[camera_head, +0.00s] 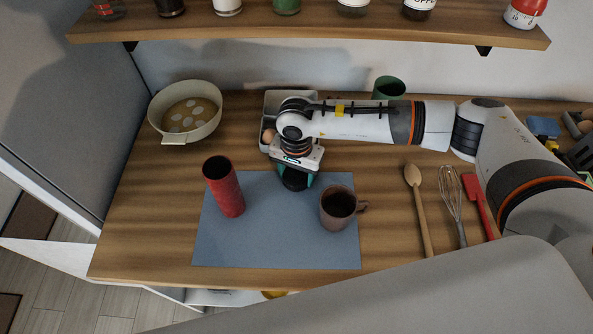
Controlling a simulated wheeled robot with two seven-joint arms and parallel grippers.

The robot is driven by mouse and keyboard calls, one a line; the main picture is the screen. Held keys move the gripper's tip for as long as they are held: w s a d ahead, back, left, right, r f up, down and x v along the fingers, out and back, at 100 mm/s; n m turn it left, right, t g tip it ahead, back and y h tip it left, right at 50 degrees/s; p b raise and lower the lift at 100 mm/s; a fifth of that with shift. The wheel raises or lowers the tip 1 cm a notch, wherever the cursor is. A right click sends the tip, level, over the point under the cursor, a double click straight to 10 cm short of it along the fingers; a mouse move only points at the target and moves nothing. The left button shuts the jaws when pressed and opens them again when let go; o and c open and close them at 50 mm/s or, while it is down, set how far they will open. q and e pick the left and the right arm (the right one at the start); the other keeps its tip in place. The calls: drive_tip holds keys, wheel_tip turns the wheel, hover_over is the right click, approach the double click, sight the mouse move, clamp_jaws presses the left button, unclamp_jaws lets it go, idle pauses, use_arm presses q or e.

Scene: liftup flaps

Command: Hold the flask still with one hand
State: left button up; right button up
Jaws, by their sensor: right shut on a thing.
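A tall red cylinder (224,187), which looks like the flask, stands on the left part of the blue-grey mat (275,248). My left gripper is not in view.
A cream pot (186,113) with pale slices stands at the back left. A grey tray (272,105) is partly behind my right arm, near a green cup (388,88). A wooden spoon (418,205), whisk (452,200) and red spatula (478,203) lie right. A shelf (310,31) overhangs.

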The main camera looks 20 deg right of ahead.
drive_tip(key=o, duration=1.1)
